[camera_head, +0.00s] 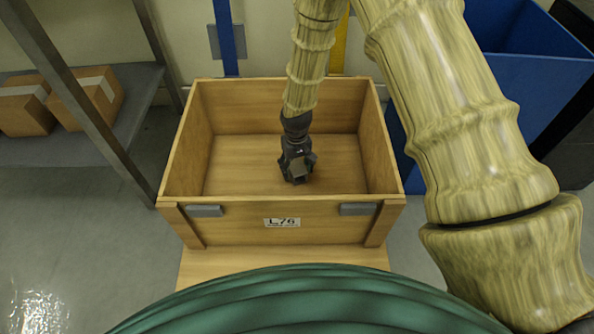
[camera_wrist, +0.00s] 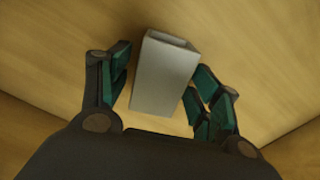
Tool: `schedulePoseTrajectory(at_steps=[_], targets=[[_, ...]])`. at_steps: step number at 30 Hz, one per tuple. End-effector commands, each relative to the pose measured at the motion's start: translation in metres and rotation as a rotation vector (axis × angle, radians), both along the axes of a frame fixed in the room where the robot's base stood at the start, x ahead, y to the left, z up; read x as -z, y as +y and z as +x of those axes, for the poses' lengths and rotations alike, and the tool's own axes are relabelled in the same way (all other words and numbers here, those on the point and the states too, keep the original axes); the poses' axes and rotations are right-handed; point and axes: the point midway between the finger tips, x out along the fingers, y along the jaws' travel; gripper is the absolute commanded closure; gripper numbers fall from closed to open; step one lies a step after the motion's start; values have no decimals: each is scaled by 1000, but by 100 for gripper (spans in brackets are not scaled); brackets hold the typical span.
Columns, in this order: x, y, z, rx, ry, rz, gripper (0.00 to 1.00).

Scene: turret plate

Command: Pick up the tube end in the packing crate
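The packing crate (camera_head: 280,207) is an open wooden box with a label on its front. My gripper (camera_head: 297,178) reaches down inside it, near the middle. In the wrist view the tube end (camera_wrist: 163,78), a short grey square tube with an open end, lies between the two teal-padded fingers of my gripper (camera_wrist: 160,95). The fingers stand apart, with a gap on the left side and a narrower one on the right. In the head view my gripper hides most of the tube end.
The crate walls surround my gripper on all sides. A shelf (camera_head: 75,140) with cardboard boxes (camera_head: 90,95) stands at the left. A blue bin (camera_head: 530,85) stands at the right, behind my arm. The crate floor around my gripper looks clear.

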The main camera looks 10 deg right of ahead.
Motion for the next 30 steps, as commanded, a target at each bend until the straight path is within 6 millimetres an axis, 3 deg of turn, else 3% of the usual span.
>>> schedulePoseTrajectory(at_steps=[1, 8, 20, 30], targets=[[0, 0, 0, 0, 0, 0, 52], [0, 0, 0, 0, 0, 0, 94], [-8, 0, 1, 1, -1, 0, 94], [-54, 0, 1, 0, -2, 0, 94]])
